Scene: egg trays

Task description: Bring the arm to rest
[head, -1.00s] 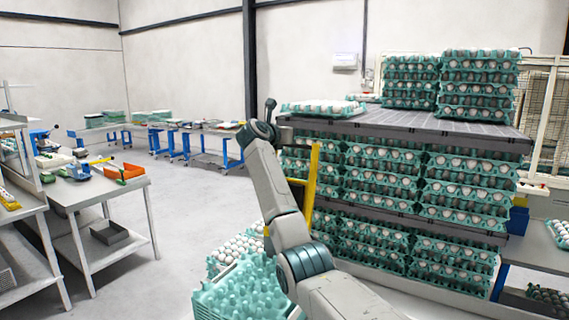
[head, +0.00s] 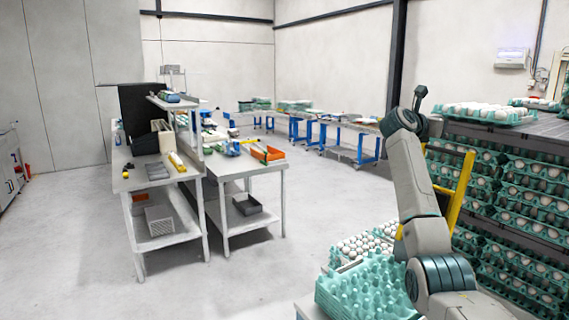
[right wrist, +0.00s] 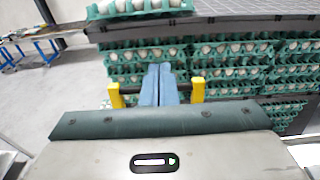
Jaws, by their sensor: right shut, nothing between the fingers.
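My right arm (head: 415,180) rises from the lower right of the head view, with its wrist end beside the stacked egg trays. In the right wrist view my right gripper (right wrist: 160,72) has its two blue fingers together, with nothing between them. The fingers point towards stacked green egg trays (right wrist: 233,50), which lie beyond them. My left gripper is in neither view.
Egg trays (head: 495,115) are stacked on a dark-decked rack at the right. A yellow frame (head: 462,190) stands behind my arm. An empty green tray (head: 365,285) and egg-filled trays sit below it. Work tables (head: 235,165) stand left; open floor (head: 300,215) lies between.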

